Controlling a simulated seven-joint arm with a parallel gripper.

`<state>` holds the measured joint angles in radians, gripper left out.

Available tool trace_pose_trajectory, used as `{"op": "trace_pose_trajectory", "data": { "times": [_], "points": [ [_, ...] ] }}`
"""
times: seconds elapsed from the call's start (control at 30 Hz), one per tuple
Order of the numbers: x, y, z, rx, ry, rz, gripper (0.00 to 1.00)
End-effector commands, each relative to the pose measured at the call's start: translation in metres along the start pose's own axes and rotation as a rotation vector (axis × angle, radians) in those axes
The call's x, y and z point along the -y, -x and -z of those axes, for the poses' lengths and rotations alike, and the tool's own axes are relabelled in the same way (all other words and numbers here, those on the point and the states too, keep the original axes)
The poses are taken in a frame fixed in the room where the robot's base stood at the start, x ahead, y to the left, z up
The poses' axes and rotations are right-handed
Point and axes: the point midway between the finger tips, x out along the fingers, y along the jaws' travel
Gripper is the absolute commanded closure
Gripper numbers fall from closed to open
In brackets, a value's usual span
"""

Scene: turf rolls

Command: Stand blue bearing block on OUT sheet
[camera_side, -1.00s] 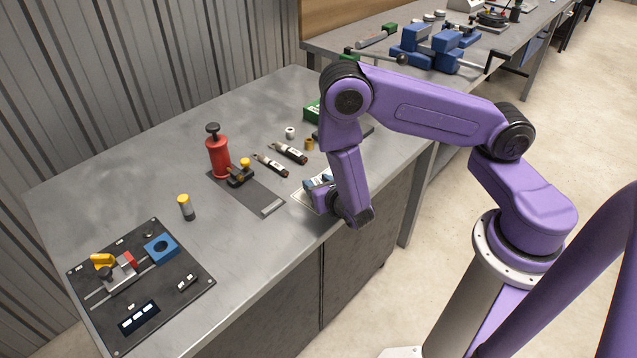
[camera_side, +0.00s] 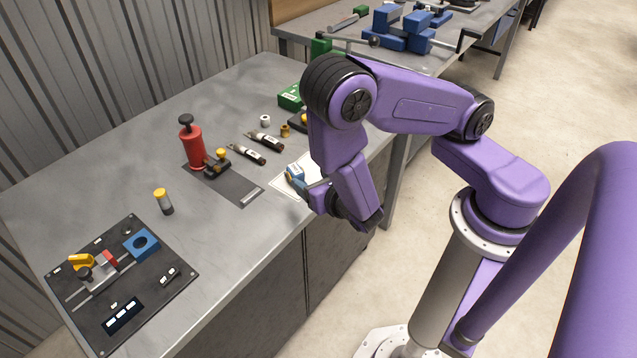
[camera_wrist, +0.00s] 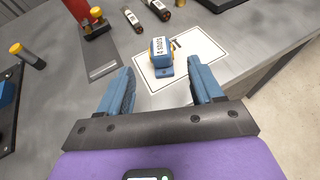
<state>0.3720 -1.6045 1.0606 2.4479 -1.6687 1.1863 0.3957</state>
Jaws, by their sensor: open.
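A blue bearing block (camera_wrist: 163,71) with a white lettered label stands upright on a white sheet (camera_wrist: 200,58) in the wrist view. It also shows small in the side view (camera_side: 294,174). It sits toward the sheet's left part, and its body hides most of the sheet's print; only dark lettering at its right shows. My gripper (camera_wrist: 162,85) is open, its two blue fingers apart and pointing toward the block. Bare sheet and table show between the fingers, and the block appears beyond them, apart from both.
A black panel (camera_side: 175,287) with another blue holed block (camera_side: 141,243) lies front left. A red press-like tool (camera_side: 192,148) stands on a grey mat (camera_side: 225,188).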

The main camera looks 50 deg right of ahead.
Motion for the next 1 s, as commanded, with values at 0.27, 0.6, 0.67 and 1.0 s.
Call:
{"op": "trace_pose_trajectory", "data": {
  "times": [0.27, 0.6, 0.67, 1.0],
  "points": [
    [0.000, 0.024, -0.002, 0.001, -0.011, 0.004, 0.34],
    [0.038, 0.051, -0.051, -0.038, -0.395, 0.282, 0.34],
    [0.049, 0.060, -0.057, -0.065, -0.486, 0.351, 0.34],
    [0.090, 0.128, -0.070, -0.365, -0.992, 0.703, 0.34]
  ]
}}
